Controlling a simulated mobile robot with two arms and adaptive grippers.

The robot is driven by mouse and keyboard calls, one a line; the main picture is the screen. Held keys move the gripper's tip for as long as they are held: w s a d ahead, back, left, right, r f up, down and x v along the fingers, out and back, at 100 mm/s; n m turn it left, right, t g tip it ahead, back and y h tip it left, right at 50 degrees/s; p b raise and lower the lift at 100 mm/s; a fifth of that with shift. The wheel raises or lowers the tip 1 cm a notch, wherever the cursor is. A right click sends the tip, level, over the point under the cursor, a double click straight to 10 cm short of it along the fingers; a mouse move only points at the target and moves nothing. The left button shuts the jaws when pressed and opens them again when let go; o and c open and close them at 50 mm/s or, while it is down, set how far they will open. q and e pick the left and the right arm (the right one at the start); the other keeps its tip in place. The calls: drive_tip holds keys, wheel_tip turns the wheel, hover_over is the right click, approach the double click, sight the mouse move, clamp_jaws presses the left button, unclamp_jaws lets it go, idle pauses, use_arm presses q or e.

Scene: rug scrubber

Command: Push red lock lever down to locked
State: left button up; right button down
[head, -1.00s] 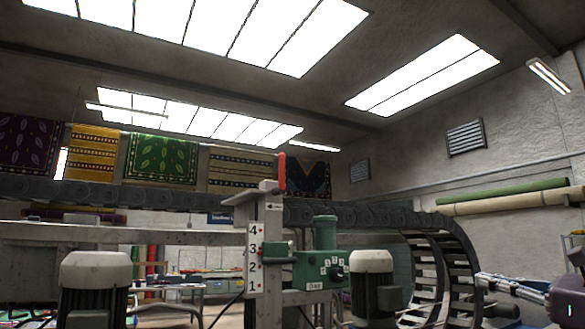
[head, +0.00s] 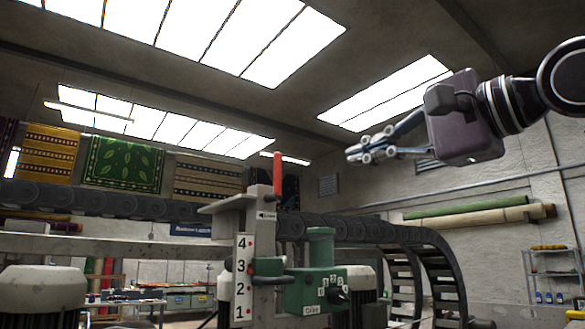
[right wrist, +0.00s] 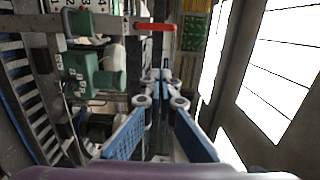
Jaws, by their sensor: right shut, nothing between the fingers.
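The red lock lever (head: 277,174) stands upright at the top of the grey post that carries a white number scale (head: 244,277). It also shows in the right wrist view (right wrist: 155,27), above the fingertips in the picture. My right gripper (head: 354,154) is raised at the upper right in the head view, to the right of the lever and a little higher in the picture. Its fingers are shut and empty, apart from the lever; they also show in the right wrist view (right wrist: 158,76). My left gripper is not in view.
A green gearbox housing (head: 318,285) with a dial is mounted right of the scale. A dark chain conveyor (head: 130,205) runs behind the post and curves down at right. Pale motors (head: 40,290) stand low. The space between gripper and lever looks clear.

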drive_tip(key=shift+d, duration=0.2)
drive_tip(key=w+a+p, duration=0.5)
drive_tip(key=w+a, duration=0.1)
drive_tip(key=a, duration=0.4)
drive_tip(key=shift+p, duration=0.4)
drive_tip(key=shift+w+f, duration=0.1)
drive_tip(key=shift+w, duration=0.05)
drive_tip(key=shift+a, duration=0.1)
